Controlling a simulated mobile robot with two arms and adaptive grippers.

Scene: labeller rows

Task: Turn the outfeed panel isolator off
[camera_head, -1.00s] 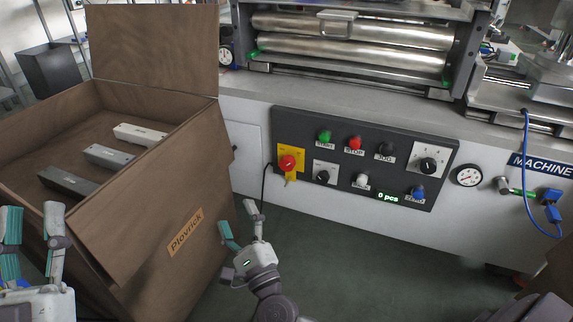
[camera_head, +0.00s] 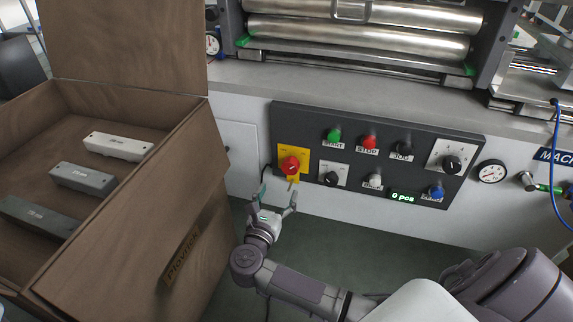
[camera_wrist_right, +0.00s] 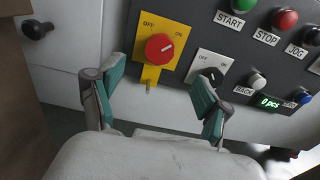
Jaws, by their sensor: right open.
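The isolator is a red round knob (camera_head: 290,165) on a yellow plate at the left end of the dark control panel (camera_head: 375,186). It also shows in the right wrist view (camera_wrist_right: 159,48), with OFF at its upper left and ON at its right; its pale mark appears to point right, towards ON. A small yellow tab hangs below the plate. My right gripper (camera_head: 277,193) is open and empty, just below and in front of the knob. In the right wrist view its fingers (camera_wrist_right: 160,80) stand apart on either side below the knob, not touching it. My left gripper is out of view.
A black selector (camera_head: 331,178) on a pale plate sits right of the isolator. Green (camera_head: 334,135), red (camera_head: 369,142) and blue (camera_head: 436,192) buttons and another selector (camera_head: 452,164) are farther right. A large brown box (camera_head: 150,225) with grey bars stands close on the left.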

